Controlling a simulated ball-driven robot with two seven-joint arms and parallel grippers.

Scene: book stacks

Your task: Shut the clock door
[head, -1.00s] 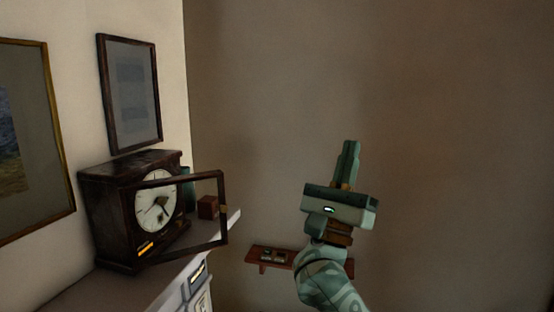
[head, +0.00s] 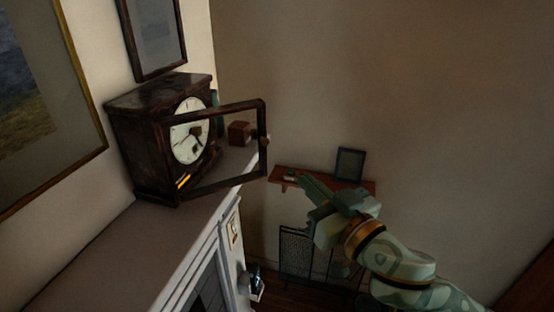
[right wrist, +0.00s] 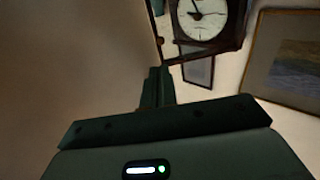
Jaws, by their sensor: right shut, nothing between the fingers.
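A dark wooden mantel clock (head: 150,130) with a cream dial (head: 190,132) stands on the mantelpiece at the left of the head view. Its framed door (head: 264,120) stands open, swung out over the mantel's front edge, with a small knob (head: 265,141) on its outer side. My right gripper (head: 310,184) is shut and empty, right of and below the door, and apart from it. In the right wrist view the shut fingers (right wrist: 157,82) point toward the clock (right wrist: 216,38), near the lower edge of the door. My left gripper is not in view.
The white mantelpiece (head: 110,245) runs below the clock. A small brown box (head: 239,132) sits behind the door. A red shelf (head: 355,186) with a dark frame (head: 350,163) hangs on the far wall. A fire screen (head: 300,255) stands below. Framed pictures hang on the left wall.

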